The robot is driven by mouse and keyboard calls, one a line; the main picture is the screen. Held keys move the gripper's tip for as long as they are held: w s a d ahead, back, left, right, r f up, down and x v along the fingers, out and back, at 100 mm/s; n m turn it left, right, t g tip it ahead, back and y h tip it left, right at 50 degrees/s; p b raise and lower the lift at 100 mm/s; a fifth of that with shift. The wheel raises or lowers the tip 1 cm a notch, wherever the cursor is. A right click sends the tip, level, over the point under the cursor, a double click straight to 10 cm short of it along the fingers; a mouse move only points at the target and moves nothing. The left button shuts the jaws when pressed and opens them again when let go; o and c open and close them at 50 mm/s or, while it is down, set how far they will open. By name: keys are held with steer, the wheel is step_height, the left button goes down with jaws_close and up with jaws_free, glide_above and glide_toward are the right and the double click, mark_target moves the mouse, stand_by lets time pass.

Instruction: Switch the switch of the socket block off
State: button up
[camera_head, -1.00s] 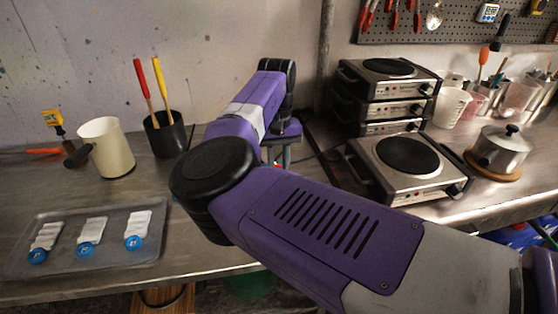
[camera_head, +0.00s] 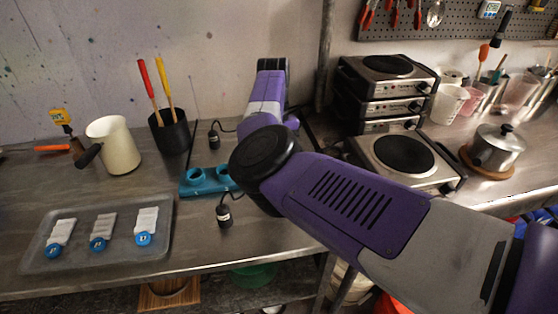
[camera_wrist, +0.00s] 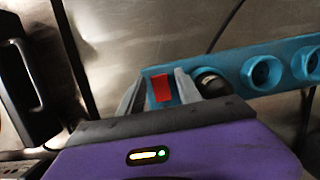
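The socket block (camera_head: 205,187) is a teal strip on the steel counter in the head view, its right part hidden by my arm. In the wrist view the socket block (camera_wrist: 232,66) runs from the middle to the right edge, with round sockets. Its red switch (camera_wrist: 162,88) is at the left end, between the fingertips as seen there. My gripper (camera_wrist: 158,85) is open, its two grey fingers apart at either side of the switch. I cannot tell whether they touch the block. A black plug (camera_wrist: 210,82) sits just right of the right finger. The head view hides my gripper.
A tray (camera_head: 40,262), a cream jug (camera_head: 119,146) and a black pot with sticks (camera_head: 169,133) are at left. Hot plates (camera_head: 402,178) and a saucepan (camera_head: 495,150) are at right.

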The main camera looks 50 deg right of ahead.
steer(key=shift+d, duration=0.1)
steer(key=v, duration=0.7)
steer(key=shift+r+b, duration=0.35)
steer(key=shift+b, duration=0.1)
stand_by(0.3)
